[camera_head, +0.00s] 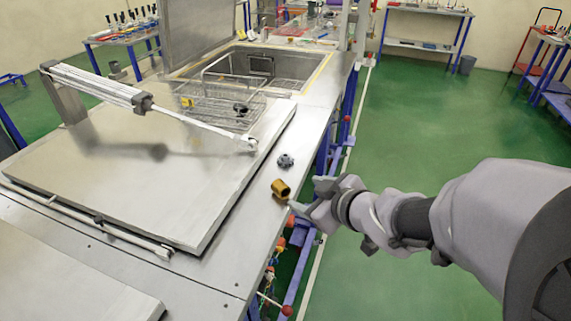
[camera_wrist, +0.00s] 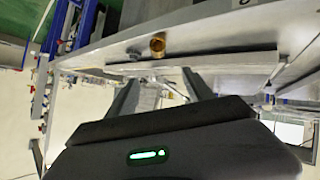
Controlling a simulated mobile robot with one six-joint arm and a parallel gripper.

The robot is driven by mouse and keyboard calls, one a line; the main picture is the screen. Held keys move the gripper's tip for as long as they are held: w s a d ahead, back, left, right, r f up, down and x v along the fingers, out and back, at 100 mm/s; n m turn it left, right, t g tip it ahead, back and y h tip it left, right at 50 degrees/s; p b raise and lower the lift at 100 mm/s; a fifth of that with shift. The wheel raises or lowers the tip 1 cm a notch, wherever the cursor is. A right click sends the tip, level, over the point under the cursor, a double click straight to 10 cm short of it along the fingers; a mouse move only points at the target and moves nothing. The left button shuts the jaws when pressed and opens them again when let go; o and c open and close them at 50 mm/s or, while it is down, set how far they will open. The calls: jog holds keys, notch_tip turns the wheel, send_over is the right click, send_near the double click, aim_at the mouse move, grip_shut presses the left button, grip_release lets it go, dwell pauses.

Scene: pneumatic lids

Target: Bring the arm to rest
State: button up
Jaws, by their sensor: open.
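My gripper (camera_head: 297,198) is at the end of my arm, which reaches in from the right in the head view. It is at the right edge of the steel worktop (camera_head: 235,264), close to a brass cylindrical fitting (camera_head: 281,189) on that edge. In the head view the gripper overlaps the worktop edge, and I cannot tell whether it touches the fitting. In the wrist view the two fingers of my gripper (camera_wrist: 162,90) are spread apart with nothing between them. The brass fitting (camera_wrist: 158,44) shows beyond the fingertips there.
A dark knob (camera_head: 286,160) lies on the worktop behind the fitting. A large closed lid (camera_head: 110,185) with a pneumatic cylinder (camera_head: 100,86) covers the left. An open basin with a wire basket (camera_head: 215,105) is behind it. The green floor (camera_head: 420,120) at the right is clear.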

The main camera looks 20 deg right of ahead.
jog(key=shift+r, duration=0.1)
jog(key=s+d+r+m+g+h, duration=0.2)
jog(key=s+d+r+m+h, duration=0.3)
jog(key=s+m, duration=0.35)
jog(key=s+a+f+m+g+y, duration=0.1)
jog(key=s+a+m+g+y, duration=0.2)
jog(key=s+a, duration=0.7)
jog(key=shift+s+a+f+y, duration=0.25)
jog(key=shift+a+y, duration=0.25)
jog(key=shift+a, duration=0.7)
jog(key=shift+m, duration=0.25)
